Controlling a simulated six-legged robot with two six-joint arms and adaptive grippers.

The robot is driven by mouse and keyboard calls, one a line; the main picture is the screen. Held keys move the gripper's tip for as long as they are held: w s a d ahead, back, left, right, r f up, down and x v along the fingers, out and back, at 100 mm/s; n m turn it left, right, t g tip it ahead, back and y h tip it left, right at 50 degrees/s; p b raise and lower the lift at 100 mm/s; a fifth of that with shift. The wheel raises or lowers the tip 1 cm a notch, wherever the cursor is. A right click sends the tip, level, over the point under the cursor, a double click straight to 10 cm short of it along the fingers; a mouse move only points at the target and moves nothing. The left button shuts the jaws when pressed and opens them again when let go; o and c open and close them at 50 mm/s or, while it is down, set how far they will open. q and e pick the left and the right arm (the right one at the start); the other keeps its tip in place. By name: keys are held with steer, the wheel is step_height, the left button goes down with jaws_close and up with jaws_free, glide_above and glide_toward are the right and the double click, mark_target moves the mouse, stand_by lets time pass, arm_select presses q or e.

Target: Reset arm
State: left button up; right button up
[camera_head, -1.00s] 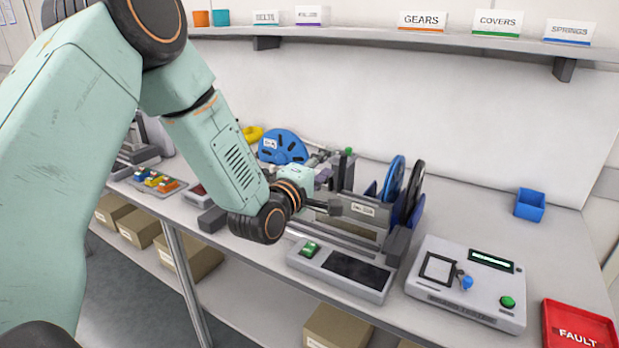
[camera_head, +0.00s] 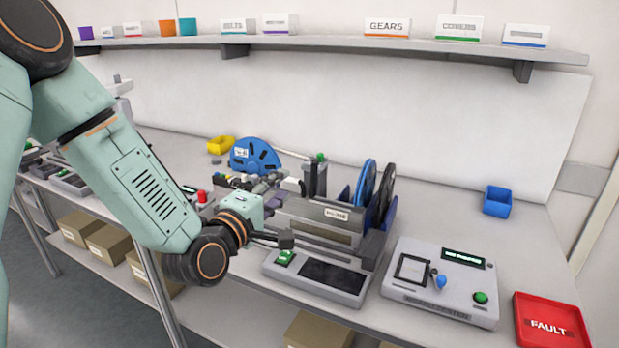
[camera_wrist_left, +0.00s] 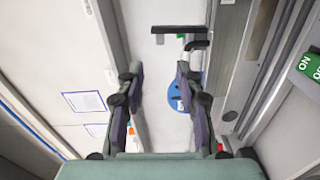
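My left arm comes in from the left in the head view, and its gripper (camera_head: 266,184) is over the bench machinery, pointing away from me. In the left wrist view the two dark fingers of this gripper (camera_wrist_left: 159,78) stand well apart with nothing held between them. Part of a blue reel (camera_wrist_left: 178,92) shows beyond the fingers. My right gripper is in neither view.
The feeder machine (camera_head: 318,222) stands on the bench close to my left gripper, with a blue reel (camera_head: 252,155) behind. A tester box (camera_head: 445,290), red FAULT tray (camera_head: 551,320) and blue bin (camera_head: 497,201) are to the right. A labelled shelf (camera_head: 330,40) runs above.

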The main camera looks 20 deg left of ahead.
arm_select(q)
steer(key=s+d+f+m+g+b, duration=0.1)
steer(key=s+d+f+m+g, duration=0.2)
steer(key=f, duration=0.5)
steer(key=s+f+m+g, duration=0.3)
steer(key=s+f+m, duration=0.2)
steer(key=f, duration=0.2)
steer(key=s+d+f+m+g+b, duration=0.15)
steer(key=s+f+m+g, duration=0.25)
steer(key=f, duration=0.4)
steer(key=s+f+m+g, duration=0.1)
steer(key=s+f+g, duration=0.1)
steer(key=s+f, duration=0.3)
steer(key=s+d+f+m+g+b, duration=0.1)
steer(key=s+f, duration=0.4)
steer(key=s, duration=0.6)
steer(key=s+d+f+m+g+b, duration=0.1)
steer(key=s+f+m+g, duration=0.1)
steer(key=s+f+g, duration=0.3)
steer(key=s, duration=0.3)
steer(key=shift+s+d+f+m+y, duration=0.15)
steer(key=shift+s+f+m+y, duration=0.15)
steer(key=shift+f, duration=0.1)
